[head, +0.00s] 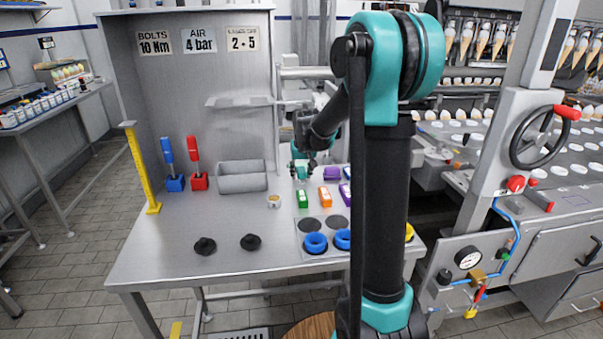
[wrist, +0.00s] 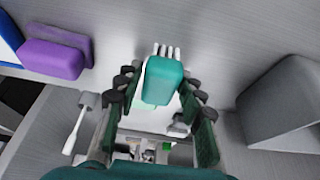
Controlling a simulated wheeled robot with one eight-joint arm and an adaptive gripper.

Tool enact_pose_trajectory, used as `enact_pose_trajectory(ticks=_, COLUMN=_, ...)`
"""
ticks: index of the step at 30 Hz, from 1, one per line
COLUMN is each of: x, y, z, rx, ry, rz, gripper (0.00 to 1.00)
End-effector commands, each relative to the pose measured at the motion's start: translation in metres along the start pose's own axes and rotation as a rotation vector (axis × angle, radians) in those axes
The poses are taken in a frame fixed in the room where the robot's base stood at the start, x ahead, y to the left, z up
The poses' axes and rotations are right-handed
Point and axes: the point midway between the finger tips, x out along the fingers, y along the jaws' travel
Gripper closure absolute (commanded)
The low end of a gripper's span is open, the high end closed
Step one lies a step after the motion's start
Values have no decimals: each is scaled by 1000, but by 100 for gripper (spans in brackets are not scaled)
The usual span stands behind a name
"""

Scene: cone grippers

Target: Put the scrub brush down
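The scrub brush (wrist: 164,80), a teal block with white bristles showing at its far end, lies between the two fingers of my gripper (wrist: 160,88) in the wrist view. The fingers stand apart, with a narrow gap beside the brush on its left; contact on the right is hard to tell. In the head view my gripper (head: 302,168) points down at the back of the grey workbench (head: 180,245), right of the grey bin. The brush is small there and partly hidden by the gripper, and its contact with the bench is unclear.
A grey open bin (head: 243,183) stands left of my gripper. Green, orange and purple blocks (head: 325,197) lie close in front.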

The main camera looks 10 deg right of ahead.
Motion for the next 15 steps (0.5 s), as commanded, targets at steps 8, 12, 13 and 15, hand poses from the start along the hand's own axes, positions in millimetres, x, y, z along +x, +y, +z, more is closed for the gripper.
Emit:
enact_pose_trajectory(ticks=8, x=0, y=0, z=0, rx=0, ry=0, rz=0, gripper=50)
enact_pose_trajectory(ticks=12, x=-3, y=0, z=-1, rx=0, ry=0, rz=0, gripper=50)
enact_pose_trajectory(ticks=13, x=-5, y=0, z=-1, rx=0, ry=0, rz=0, gripper=50)
enact_pose_trajectory(ticks=15, x=-12, y=0, z=-1, rx=0, ry=0, rz=0, gripper=50)
